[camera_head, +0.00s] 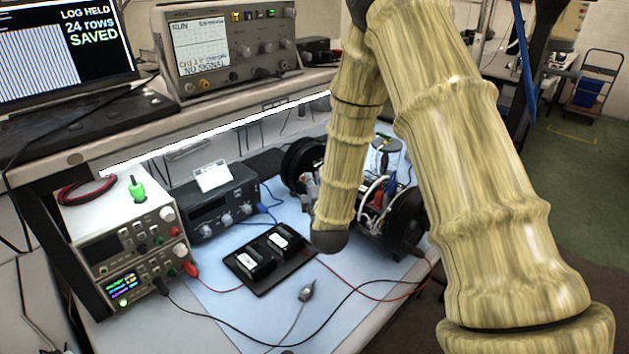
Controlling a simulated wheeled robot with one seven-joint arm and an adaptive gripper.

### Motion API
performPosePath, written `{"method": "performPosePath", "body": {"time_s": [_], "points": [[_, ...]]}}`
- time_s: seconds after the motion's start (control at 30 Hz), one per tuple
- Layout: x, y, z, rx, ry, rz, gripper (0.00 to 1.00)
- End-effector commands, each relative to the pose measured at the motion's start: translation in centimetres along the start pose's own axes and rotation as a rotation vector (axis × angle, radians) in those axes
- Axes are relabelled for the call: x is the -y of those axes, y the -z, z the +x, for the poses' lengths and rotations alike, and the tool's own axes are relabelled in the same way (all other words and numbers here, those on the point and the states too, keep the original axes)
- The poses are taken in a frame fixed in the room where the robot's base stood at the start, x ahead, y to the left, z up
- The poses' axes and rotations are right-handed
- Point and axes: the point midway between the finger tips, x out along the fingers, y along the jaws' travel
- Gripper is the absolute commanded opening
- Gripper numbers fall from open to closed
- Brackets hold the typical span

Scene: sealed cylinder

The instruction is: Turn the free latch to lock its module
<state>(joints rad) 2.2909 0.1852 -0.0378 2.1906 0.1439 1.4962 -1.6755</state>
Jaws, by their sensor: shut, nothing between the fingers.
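A black base plate (300,261) lies on the light blue mat. Two black modules sit on it side by side, a left module (255,270) and a right module (272,245), each with a white label on top. Their latches are too small to tell apart, so I cannot tell which is free or how it is turned. My arm comes down from the top, and its dark rounded end is in front of the equipment just right of the plate. No gripper fingers show.
A device with black round ends (401,222) and exposed wiring stands behind my arm. A power supply (125,250) and a dark instrument (215,205) stand left. Red and black cables cross the mat (240,318). A small grey connector (307,291) lies in front of the plate.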

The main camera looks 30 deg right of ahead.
Motion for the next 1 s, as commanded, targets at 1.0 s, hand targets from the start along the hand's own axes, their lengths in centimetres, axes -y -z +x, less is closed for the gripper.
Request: {"method": "performPosePath", "body": {"time_s": [1.0], "points": [[0.01,0.49,0.52,0.149,0.000,-0.001,0.00]]}}
